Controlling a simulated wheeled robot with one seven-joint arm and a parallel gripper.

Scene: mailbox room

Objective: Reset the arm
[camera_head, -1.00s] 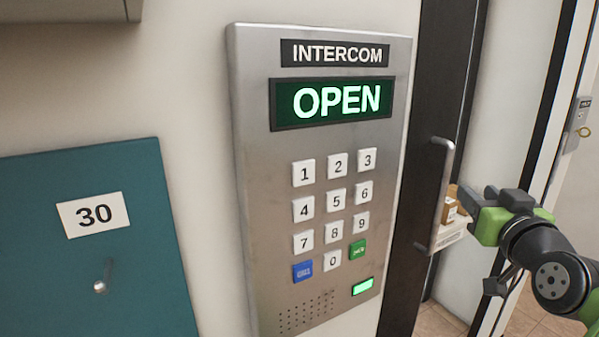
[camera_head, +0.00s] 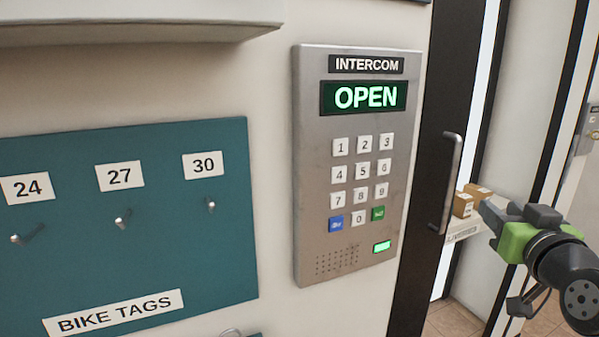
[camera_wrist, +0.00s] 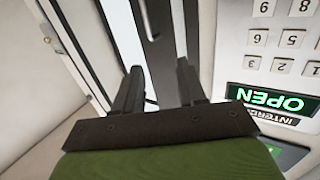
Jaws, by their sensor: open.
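My gripper (camera_head: 492,207) is at the right of the head view, on my green and black arm. It is in front of the doorway, to the right of the intercom and apart from it. In the wrist view my gripper (camera_wrist: 160,82) shows two dark fingers spread apart with nothing between them. The steel intercom panel (camera_head: 312,150) on the wall reads OPEN in green, and its lower right light is lit green. It also shows upside down at the right of the wrist view (camera_wrist: 232,62).
A dark door frame with a vertical metal handle (camera_head: 452,180) stands beside the intercom. Cardboard boxes (camera_head: 463,205) sit on a white shelf labelled partly as deliveries (camera_head: 462,232). A teal bike tags board (camera_head: 100,240) with hooks hangs at left. A ledge (camera_head: 130,32) juts out above it.

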